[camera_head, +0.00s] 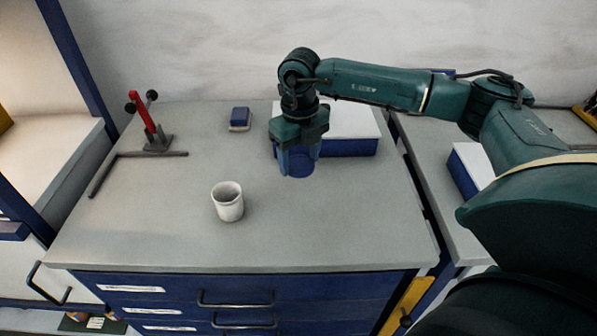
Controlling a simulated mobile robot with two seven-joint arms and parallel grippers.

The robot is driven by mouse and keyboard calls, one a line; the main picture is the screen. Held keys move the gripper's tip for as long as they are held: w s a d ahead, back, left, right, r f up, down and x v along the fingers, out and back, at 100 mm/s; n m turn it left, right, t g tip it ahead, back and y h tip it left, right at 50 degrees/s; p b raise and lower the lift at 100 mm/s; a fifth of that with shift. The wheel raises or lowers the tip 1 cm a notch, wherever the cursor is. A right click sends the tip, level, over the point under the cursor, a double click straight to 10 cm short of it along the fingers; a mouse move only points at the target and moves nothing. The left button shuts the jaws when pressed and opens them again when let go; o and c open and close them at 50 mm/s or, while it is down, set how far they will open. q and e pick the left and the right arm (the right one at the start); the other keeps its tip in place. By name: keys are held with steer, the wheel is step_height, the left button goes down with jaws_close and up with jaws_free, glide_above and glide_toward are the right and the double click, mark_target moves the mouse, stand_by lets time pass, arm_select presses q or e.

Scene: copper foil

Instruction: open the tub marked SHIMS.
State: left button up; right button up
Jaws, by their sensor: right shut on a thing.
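My right gripper (299,160) points down over the back middle of the worktop and is shut on a round blue object (299,171). The object looks like a small tub or its lid; the gripper hides much of it, and I cannot tell which. A blue box with a white top (351,122) is right behind and beside the gripper, partly hidden by it. I cannot read the word SHIMS on anything. My left gripper is not in view.
A white cup (228,203) stands front left of the gripper. A small blue block (239,118) lies behind it. A red-handled clamp tool (147,124) is at the left. Another blue and white box (465,172) is on the right bench. The front worktop (330,235) is clear.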

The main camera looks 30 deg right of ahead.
mark_target(299, 191)
step_height(299, 191, down, 7)
steer(key=shift+f+p, duration=0.2)
steer(key=shift+p, duration=0.15)
steer(key=shift+f, duration=0.2)
steer(key=o, duration=1.1)
